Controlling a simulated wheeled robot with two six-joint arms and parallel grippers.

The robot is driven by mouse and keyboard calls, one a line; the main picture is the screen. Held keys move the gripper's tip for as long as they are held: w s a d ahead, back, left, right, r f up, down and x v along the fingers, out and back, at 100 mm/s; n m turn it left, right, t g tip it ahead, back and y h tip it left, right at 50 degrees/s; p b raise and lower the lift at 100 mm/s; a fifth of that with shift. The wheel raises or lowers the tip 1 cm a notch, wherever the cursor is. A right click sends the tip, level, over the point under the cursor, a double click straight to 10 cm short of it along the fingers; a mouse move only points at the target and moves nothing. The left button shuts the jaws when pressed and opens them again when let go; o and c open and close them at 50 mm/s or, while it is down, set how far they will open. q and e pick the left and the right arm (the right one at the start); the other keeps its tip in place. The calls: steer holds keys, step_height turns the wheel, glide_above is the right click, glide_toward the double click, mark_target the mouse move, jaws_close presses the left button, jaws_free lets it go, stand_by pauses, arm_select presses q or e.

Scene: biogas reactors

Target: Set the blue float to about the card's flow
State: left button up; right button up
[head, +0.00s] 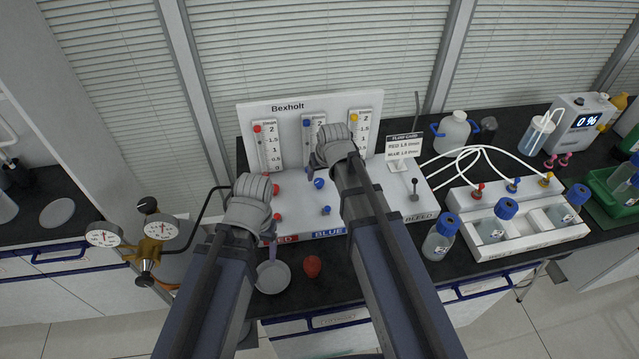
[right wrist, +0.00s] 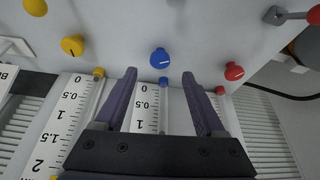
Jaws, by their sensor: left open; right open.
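The white Bexholt panel (head: 370,103) carries red, blue and yellow scaled flow tubes. In the right wrist view the blue tube (right wrist: 163,104) runs between my right gripper's fingers, its scale (right wrist: 145,108) reading 0 towards the knobs. A small blue piece (right wrist: 163,80) is at the 0 end; I cannot tell whether it is the float. The blue knob (right wrist: 163,60) is just beyond the open, empty fingertips (right wrist: 158,72), apart from them. It also shows in the head view (head: 319,183). The flow card (head: 404,146) has RED and BLUE lines, digits unclear. My left gripper (head: 252,190) is open by the red side.
A lower blue knob (head: 326,210) and red knobs (head: 277,216) are nearby. Bottles in a white rack (head: 520,238) with tubes are further right. Gauges (head: 130,235) hang left. A dish (head: 273,277) and red object (head: 312,267) lie in front.

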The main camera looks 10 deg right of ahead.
mark_target(320, 182)
arm_select(q)
step_height(320, 182, down, 5)
steer(key=b, duration=0.4)
steer(key=shift+f, duration=0.15)
arm_select(e)
steer(key=x, duration=0.5)
steer(key=shift+f, duration=0.35)
steer(key=shift+r, duration=0.1)
jaws_close()
